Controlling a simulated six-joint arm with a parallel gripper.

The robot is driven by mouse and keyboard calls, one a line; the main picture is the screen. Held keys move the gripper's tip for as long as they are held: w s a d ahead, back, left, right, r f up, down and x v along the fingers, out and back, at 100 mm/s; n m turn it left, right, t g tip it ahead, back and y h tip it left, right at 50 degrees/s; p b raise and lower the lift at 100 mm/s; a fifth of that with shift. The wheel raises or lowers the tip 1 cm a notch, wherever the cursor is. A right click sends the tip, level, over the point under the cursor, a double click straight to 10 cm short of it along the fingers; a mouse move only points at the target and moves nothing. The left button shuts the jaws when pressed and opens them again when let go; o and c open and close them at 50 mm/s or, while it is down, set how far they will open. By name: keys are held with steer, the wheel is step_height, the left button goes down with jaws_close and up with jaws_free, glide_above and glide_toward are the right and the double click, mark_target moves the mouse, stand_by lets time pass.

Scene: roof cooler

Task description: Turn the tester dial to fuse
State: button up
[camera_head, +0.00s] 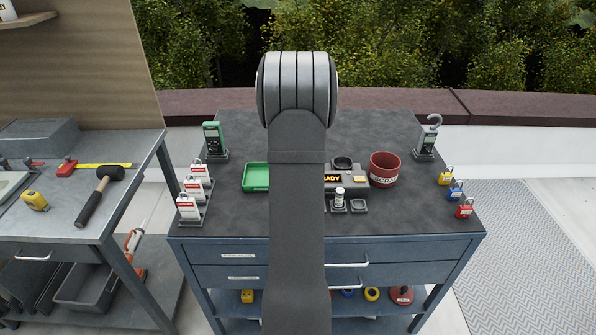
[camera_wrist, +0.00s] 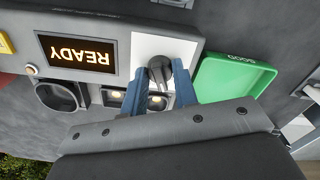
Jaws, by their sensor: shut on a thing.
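The tester (camera_head: 346,169) stands on the dark workbench top, partly hidden behind my arm in the head view. Its display (camera_wrist: 77,55) reads READY in orange and appears upside down in the wrist view. The dial (camera_wrist: 158,67) is a dark round knob with a raised grip, on a white plate at the tester's end. My gripper (camera_wrist: 161,78) has its two blue fingers on either side of the dial, shut on it. The dial's markings, and which one it points to, cannot be read. My arm hides the gripper and dial in the head view.
A green tray (camera_head: 255,177) marked GOOD lies beside the tester's dial end. A red bin (camera_head: 384,170) stands on the other side. A small cylinder (camera_head: 339,197) stands before the tester. Meters, tags and padlocks line the bench edges.

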steer(key=shift+m, duration=0.3)
stand_by(0.4)
steer(key=o, duration=1)
steer(key=shift+r, duration=0.1)
step_height(320, 180, up, 17)
steer(key=shift+r, duration=0.15)
step_height(320, 180, down, 18)
steer(key=shift+r, duration=0.25)
